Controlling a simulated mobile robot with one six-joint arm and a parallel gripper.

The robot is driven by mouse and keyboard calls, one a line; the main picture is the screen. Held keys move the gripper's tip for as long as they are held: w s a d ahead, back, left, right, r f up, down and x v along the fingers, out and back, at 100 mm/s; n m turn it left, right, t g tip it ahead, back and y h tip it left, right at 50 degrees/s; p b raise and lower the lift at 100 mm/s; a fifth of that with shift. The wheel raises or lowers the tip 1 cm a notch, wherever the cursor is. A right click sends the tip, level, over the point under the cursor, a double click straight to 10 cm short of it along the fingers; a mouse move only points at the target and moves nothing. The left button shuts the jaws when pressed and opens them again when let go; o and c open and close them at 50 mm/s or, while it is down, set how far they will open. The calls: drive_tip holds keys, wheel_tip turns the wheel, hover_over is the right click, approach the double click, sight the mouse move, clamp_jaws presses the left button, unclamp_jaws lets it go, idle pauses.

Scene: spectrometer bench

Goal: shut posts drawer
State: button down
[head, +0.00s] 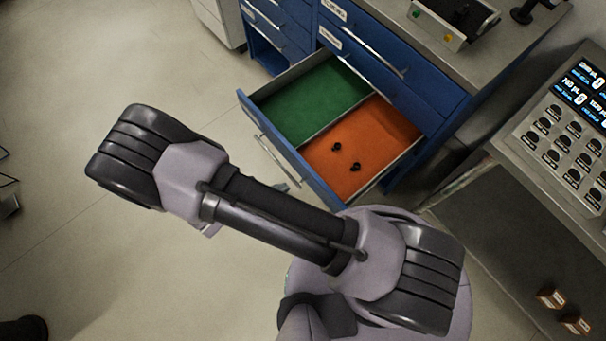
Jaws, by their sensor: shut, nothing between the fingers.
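The open drawer stands out of the blue bench cabinet, with a blue front (290,155) and a bar handle (277,160) on its outer face. Inside, one compartment has a green floor (318,102) and looks empty. The other has an orange floor (385,128) with two small black posts (355,166) on it. My arm crosses the picture in front of and below the drawer. My gripper is not clearly seen; the arm hides that area. A small grey piece shows between the arm and the handle's lower end, and I cannot tell what it is.
The drawers above (375,50) are closed, with labels and bar handles. The bench top (455,60) carries a small instrument. A console with knobs and a display (570,125) stands at the right. Open floor (130,60) lies left of the drawer.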

sight(310, 175)
drive_tip(key=w+d+f, duration=0.1)
drive_tip(key=d, duration=0.1)
drive_tip(key=w+d+f+b, duration=0.2)
drive_tip(key=d, duration=0.1)
drive_tip(key=shift+w+d+f, duration=0.3)
drive_tip(key=shift+w, duration=0.05)
drive_tip(key=shift+w+d+r+b, duration=0.15)
drive_tip(key=shift+w+d+b, duration=0.15)
drive_tip(key=shift+d, duration=0.1)
